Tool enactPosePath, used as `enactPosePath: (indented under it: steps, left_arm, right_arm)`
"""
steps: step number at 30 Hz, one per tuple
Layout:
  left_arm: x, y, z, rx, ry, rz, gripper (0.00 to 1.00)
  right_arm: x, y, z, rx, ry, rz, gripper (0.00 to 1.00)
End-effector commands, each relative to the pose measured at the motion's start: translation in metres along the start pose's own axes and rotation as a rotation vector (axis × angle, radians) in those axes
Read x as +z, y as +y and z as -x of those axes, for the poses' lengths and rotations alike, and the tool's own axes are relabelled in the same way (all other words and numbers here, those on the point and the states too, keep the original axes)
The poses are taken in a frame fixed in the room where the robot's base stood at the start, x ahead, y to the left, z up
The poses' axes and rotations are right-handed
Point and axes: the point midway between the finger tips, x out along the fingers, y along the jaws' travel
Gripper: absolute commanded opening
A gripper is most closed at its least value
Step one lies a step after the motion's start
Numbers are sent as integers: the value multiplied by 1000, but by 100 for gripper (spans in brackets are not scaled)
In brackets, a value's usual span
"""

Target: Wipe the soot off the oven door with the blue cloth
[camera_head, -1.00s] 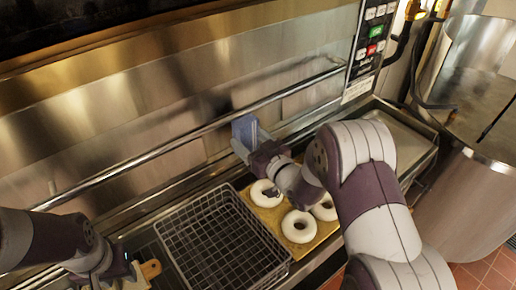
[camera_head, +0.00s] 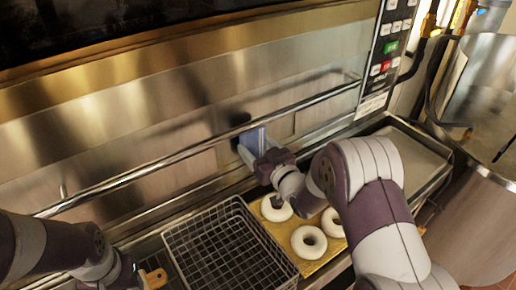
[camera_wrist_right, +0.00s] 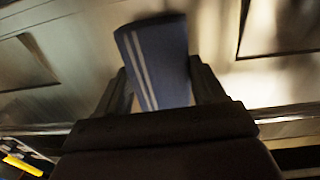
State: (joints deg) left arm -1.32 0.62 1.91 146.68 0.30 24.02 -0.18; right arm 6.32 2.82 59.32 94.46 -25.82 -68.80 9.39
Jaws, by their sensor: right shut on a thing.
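The blue cloth (camera_head: 252,141) is upright in my right gripper (camera_head: 266,155), in front of the steel oven door (camera_head: 150,120) and close to the long handle bar (camera_head: 180,156). In the right wrist view, the blue cloth (camera_wrist_right: 158,60) shows two pale stripes and stands between the two dark fingers of my right gripper (camera_wrist_right: 160,90), which is shut on it. I cannot tell whether the cloth touches the door. Dark smudges or shadows show on the door, and I cannot tell which are soot. My left gripper (camera_head: 143,278) is at the lower left; its fingers are unclear.
A wire basket (camera_head: 232,250) and a wooden board (camera_head: 285,228) with white bagels (camera_head: 309,242) lie below the door. A control panel (camera_head: 388,45) is at the right of the oven. A steel tray (camera_head: 415,150) and a large kettle (camera_head: 475,225) stand further right.

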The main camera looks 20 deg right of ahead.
Motion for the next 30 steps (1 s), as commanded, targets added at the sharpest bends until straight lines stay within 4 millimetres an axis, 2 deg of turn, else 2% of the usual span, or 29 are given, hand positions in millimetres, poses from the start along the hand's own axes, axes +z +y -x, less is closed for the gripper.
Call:
enactPosePath:
  steps: [25, 30]
  left_arm:
    - [1, 0, -7, 0, 0, 0, 43]
    - [1, 0, -11, 0, 0, 0, 43]
  right_arm:
    - [0, -1, -16, 0, 0, 0, 40]
    - [2, 13, -16, 3, 1, 0, 40]
